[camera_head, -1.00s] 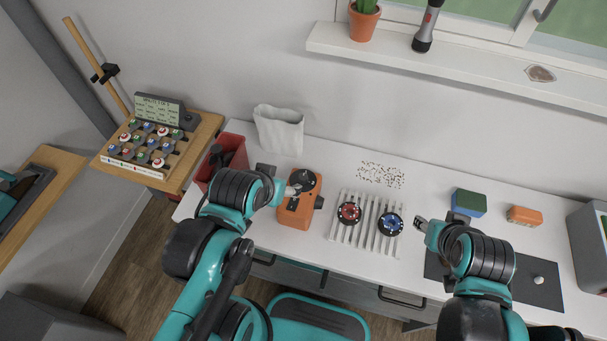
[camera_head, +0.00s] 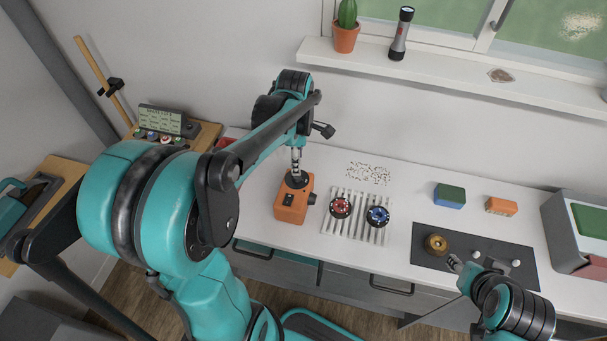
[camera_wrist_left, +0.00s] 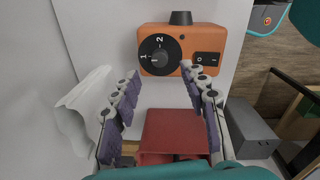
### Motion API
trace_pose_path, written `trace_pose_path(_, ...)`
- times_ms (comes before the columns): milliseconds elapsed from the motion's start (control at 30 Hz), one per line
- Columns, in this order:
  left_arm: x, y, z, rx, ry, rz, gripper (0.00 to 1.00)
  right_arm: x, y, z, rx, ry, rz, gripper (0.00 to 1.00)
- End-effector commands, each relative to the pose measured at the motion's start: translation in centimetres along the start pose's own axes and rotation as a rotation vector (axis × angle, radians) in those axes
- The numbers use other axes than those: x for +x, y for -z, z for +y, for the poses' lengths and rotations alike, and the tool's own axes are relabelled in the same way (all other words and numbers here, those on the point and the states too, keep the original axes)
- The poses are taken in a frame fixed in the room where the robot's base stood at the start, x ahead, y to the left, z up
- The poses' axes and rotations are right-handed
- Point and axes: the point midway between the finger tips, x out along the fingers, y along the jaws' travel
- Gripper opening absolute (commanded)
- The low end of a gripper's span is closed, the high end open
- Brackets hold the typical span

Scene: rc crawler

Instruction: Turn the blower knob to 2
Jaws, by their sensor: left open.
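The orange blower (camera_head: 292,211) stands on the white table in the head view. Its black dial (camera_head: 299,182) is at its far end, beside a black rocker switch. The left wrist view shows the dial (camera_wrist_left: 160,56) with white marks 1 and 2; the pointer's exact setting is hard to read. My left gripper (camera_head: 297,168) reaches down above the dial in the head view. In the left wrist view its fingers (camera_wrist_left: 160,74) are open, one on each side below the dial, with nothing held. My right gripper (camera_head: 453,262) is low over the dark mat; its jaw state is unclear.
A brass disc (camera_head: 436,243) lies on the dark mat (camera_head: 478,262). A red bin (camera_wrist_left: 173,132) and a white bag (camera_wrist_left: 86,108) show in the wrist view. A grey box stands far right.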

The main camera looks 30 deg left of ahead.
Motion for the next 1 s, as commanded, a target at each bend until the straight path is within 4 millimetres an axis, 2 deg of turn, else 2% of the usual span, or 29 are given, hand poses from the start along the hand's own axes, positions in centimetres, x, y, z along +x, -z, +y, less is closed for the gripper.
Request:
trace_pose_path(100, 2.3, 0.0, 0.0, 0.002, -0.001, 0.0, 0.44, 0.8, -0.6, 0.0, 0.0, 0.0, 0.0, 0.4)
trace_pose_path(333, 5.7, 0.0, 0.0, 0.004, -0.002, -0.001, 0.44, 1.7, -1.2, 0.0, 0.0, 0.0, 0.0, 0.4)
trace_pose_path(500, 6.7, 0.0, 0.0, 0.005, -0.002, -0.001, 0.44, 1.9, -1.4, 0.0, 0.0, 0.0, 0.0, 0.4)
trace_pose_path(733, 6.7, 0.0, 0.0, 0.005, -0.002, -0.001, 0.44, 1.9, -1.3, 0.0, 0.0, 0.0, 0.0, 0.4)
trace_pose_path(767, 6.7, 0.0, 0.0, 0.005, -0.002, -0.001, 0.41, 1.9, -1.3, 0.0, 0.0, 0.0, 0.0, 0.4)
trace_pose_path(900, 6.7, 0.0, 0.0, 0.005, -0.002, -0.001, 0.04, 1.9, -1.3, 0.0, 0.0, 0.0, 0.0, 0.4)
trace_pose_path(933, 6.7, 0.0, 0.0, 0.005, -0.002, -0.001, 0.0, 1.9, -1.3, 0.0, 0.0, 0.0, 0.0, 0.4)
trace_pose_path(1000, 6.7, 0.0, 0.0, 0.005, -0.002, -0.001, 0.0, 1.9, -1.3, 0.0, 0.0, 0.0, 0.0, 0.4)
